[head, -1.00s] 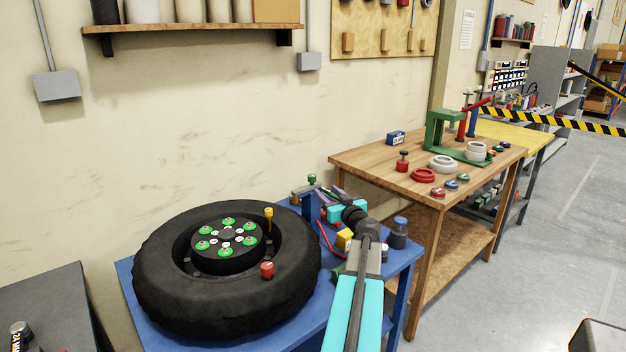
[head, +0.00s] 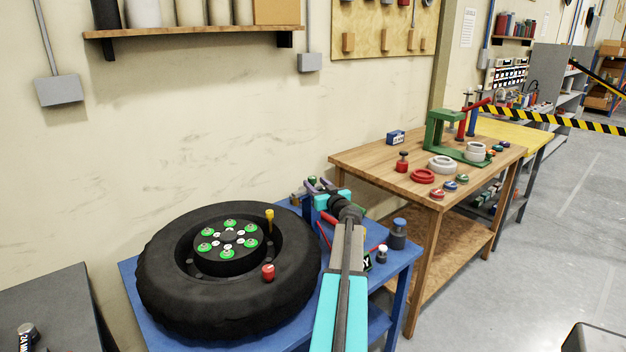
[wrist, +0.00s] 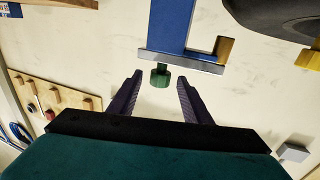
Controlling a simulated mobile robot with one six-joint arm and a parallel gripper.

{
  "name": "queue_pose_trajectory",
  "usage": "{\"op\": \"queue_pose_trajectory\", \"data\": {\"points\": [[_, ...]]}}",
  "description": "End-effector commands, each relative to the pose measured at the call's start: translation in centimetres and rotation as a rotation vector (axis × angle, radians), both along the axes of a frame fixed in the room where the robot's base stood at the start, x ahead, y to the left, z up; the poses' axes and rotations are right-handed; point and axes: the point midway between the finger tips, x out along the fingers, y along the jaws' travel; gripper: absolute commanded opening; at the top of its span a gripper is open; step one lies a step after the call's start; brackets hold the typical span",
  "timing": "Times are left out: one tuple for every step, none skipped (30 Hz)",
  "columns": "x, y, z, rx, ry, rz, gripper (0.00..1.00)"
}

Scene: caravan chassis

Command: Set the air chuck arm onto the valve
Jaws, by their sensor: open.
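The wheel (head: 160,270) lies flat on the blue bench, with the yellow-topped valve (head: 269,218) standing up at its inner edge. Beside the wheel is a blue post (wrist: 172,25) carrying a grey bar, apparently the air chuck arm (wrist: 180,63), with a brass block (wrist: 224,48) at one end. A green knob (wrist: 160,76) sticks out from the bar; it also shows in the head view (head: 312,179). My gripper (wrist: 160,79) is open, its purple fingers on either side of the knob, near their tips. No contact is visible. The brass block is apart from the valve.
A red cap (head: 268,272) sits on the tire. A dark jar with a blue lid (head: 398,234) stands at the blue bench's right. The wooden table (head: 370,170) behind holds rings and a green press. The wall is close behind the post.

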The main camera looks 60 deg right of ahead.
Motion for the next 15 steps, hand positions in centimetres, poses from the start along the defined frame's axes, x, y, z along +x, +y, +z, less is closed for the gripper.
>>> {"op": "queue_pose_trajectory", "data": {"points": [[0.6,-0.4,0.2,0.000,0.000,0.001,0.44],[0.9,-0.6,0.2,0.000,0.000,0.001,0.44],[1.2,-0.8,0.2,-0.001,0.001,0.002,0.44],[1.4,-1.0,0.2,-0.001,0.001,0.002,0.44],[1.6,-1.1,0.2,-0.001,0.001,0.002,0.44],[1.9,-1.3,0.2,-0.001,0.001,0.002,0.44],[2.1,-1.4,0.2,-0.001,0.001,0.001,0.44],[2.2,-1.5,0.1,-0.001,0.001,0.001,0.44],[2.4,-1.7,0.1,-0.001,0.001,0.001,0.44],[2.5,-1.7,0.1,-0.001,0.001,0.000,0.44],[2.6,-1.8,0.1,0.000,0.000,0.000,0.44],[2.7,-1.9,0.1,0.000,0.000,0.000,0.44],[2.8,-2.0,0.1,0.000,0.000,-0.001,0.44],[2.8,-2.0,0.1,0.000,0.000,-0.001,0.44],[2.9,-2.0,0.1,0.000,0.000,-0.001,0.44]]}}
